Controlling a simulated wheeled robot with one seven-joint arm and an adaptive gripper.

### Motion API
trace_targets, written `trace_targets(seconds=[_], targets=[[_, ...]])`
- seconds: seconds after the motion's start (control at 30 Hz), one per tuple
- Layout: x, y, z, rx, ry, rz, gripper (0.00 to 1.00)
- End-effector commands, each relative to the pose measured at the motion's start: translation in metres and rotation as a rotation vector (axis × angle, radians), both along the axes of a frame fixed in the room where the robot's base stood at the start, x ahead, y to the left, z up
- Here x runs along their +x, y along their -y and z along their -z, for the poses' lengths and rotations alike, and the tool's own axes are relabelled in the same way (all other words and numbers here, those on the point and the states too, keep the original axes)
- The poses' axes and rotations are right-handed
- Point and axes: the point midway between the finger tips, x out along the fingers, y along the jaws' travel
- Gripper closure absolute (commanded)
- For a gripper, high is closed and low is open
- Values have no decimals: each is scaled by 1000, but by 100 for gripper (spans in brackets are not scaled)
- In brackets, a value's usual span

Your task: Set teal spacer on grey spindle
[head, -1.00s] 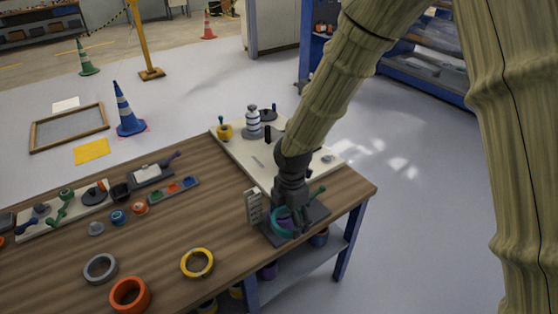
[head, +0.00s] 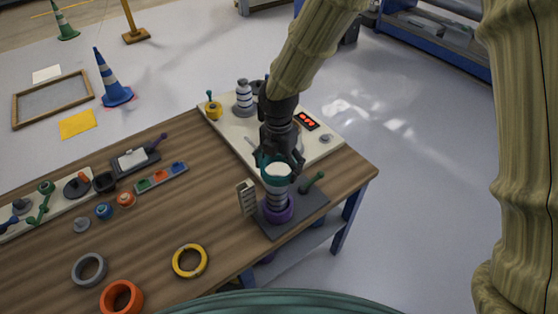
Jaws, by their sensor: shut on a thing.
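My gripper (head: 279,164) is shut on the teal spacer (head: 263,160), a ring partly hidden by the fingers. It holds the ring at the upper end of the grey spindle (head: 277,196), whose pale top (head: 278,170) shows below the fingers. I cannot tell whether the ring is around the spindle's top or just above and behind it. The spindle stands upright on a dark base plate (head: 300,216) at the table's right corner. A purple ring (head: 277,211) sits around its foot.
A pale board (head: 232,125) with fixtures lies behind. Yellow (head: 190,261), grey (head: 89,270) and orange (head: 121,298) rings lie on the wooden table (head: 150,235).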

Motion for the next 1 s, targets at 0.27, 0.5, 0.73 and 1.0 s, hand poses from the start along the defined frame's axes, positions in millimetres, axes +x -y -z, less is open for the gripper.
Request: trace_targets(seconds=[0.27, 0.5, 0.73, 1.0], targets=[[1, -4, 18, 0, 0, -6, 43], [1, -3, 31, 0, -1, -4, 43], [1, -2, 43, 0, 0, -2, 43], [0, -2, 57, 0, 0, -2, 43]])
